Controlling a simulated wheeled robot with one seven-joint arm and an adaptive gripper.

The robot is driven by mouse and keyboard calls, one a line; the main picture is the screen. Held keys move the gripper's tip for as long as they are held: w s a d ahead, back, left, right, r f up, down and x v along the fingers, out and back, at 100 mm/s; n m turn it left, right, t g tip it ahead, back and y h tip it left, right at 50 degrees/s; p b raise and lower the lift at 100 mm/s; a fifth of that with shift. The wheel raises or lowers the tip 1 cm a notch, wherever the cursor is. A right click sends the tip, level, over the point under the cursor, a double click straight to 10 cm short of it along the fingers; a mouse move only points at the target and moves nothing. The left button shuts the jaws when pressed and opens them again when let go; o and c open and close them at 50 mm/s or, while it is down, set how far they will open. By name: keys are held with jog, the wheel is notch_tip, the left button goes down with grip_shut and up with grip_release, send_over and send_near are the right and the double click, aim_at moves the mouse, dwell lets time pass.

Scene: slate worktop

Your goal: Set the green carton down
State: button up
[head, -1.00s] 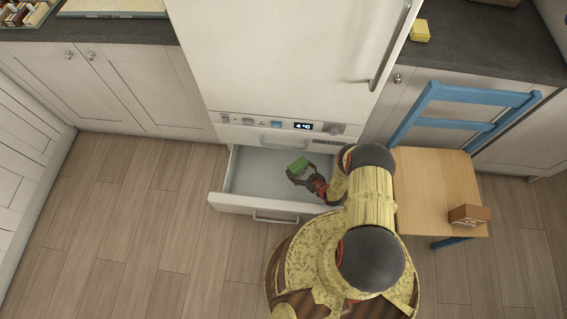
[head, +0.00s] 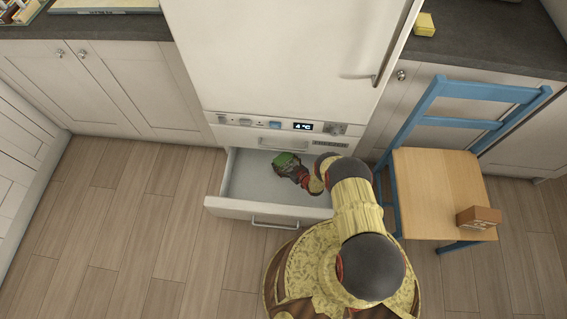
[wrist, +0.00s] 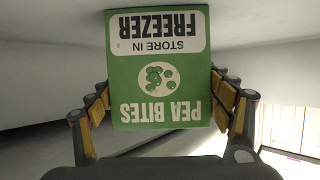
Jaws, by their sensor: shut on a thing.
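The green carton (wrist: 160,100) fills the middle of the wrist view, with the upside-down words "PEA BITES" and "STORE IN FREEZER" on it. My gripper (wrist: 165,108) has a finger on each side of the carton and is shut on it. In the head view the carton (head: 287,159) is small and partly hidden by my gripper (head: 286,167). Both are within the outline of the open freezer drawer (head: 250,207), toward its back. I cannot tell whether the carton touches the drawer floor.
The drawer's left part looks empty. The fridge-freezer (head: 290,60) rises behind it. A wooden chair with a blue frame (head: 435,185) stands to the right, with a brown box (head: 479,217) on its seat. A yellow block (head: 424,24) lies on the worktop (head: 470,45).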

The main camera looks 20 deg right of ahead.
jog(key=o, duration=1.4)
jog(key=shift+r, duration=0.15)
jog(key=p+v, duration=0.4)
jog(key=v, duration=0.8)
jog(key=shift+d, duration=0.1)
